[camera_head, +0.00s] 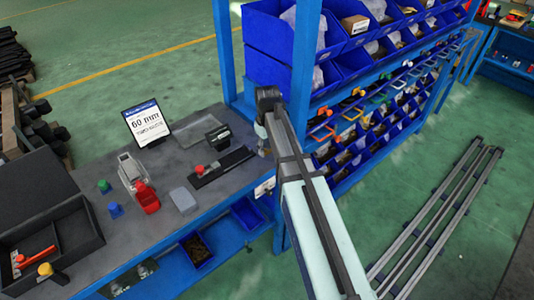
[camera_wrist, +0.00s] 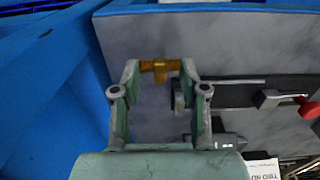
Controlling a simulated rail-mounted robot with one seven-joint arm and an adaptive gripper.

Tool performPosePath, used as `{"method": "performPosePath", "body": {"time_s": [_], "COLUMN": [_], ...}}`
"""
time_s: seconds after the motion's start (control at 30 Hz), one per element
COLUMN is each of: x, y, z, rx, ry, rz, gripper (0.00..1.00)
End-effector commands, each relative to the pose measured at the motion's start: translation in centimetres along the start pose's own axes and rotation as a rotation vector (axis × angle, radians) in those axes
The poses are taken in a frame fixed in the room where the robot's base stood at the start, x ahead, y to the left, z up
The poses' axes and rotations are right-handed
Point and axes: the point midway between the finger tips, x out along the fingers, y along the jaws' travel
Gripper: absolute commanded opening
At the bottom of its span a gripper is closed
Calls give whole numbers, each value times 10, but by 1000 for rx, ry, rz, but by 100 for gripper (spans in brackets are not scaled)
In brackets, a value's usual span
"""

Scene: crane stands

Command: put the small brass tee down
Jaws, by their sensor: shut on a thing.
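The small brass tee (camera_wrist: 160,76) is in the wrist view, crosswise between the fingertips of my gripper (camera_wrist: 160,66). The fingers are shut on its two ends, and its short branch points toward the camera side. Grey bench top shows behind it; I cannot tell whether the tee touches it. In the head view my gripper (camera_head: 263,140) is at the right end of the grey workbench (camera_head: 165,145), beside the blue rack. The tee cannot be made out there.
A black rail fixture with a red knob (camera_head: 199,169) lies left of my gripper. A 60 mm sign (camera_head: 147,122), a grey block (camera_head: 183,200), a red-and-grey tool (camera_head: 145,197) and an open black case (camera_head: 60,235) are further left. The blue bin rack (camera_head: 305,50) stands close behind.

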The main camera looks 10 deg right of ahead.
Motion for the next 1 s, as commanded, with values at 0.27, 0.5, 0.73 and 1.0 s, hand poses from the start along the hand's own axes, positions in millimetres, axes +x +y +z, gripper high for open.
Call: {"method": "performPosePath", "body": {"time_s": [0.27,0.5,0.73,1.0], "x": [20,39,39,42], "y": [0,0,0,0], "z": [0,0,0,0], "rx": [0,0,0,0], "ry": [-2,0,1,1], "rz": [-1,0,0,0], "gripper": [9,9,9,68]}}
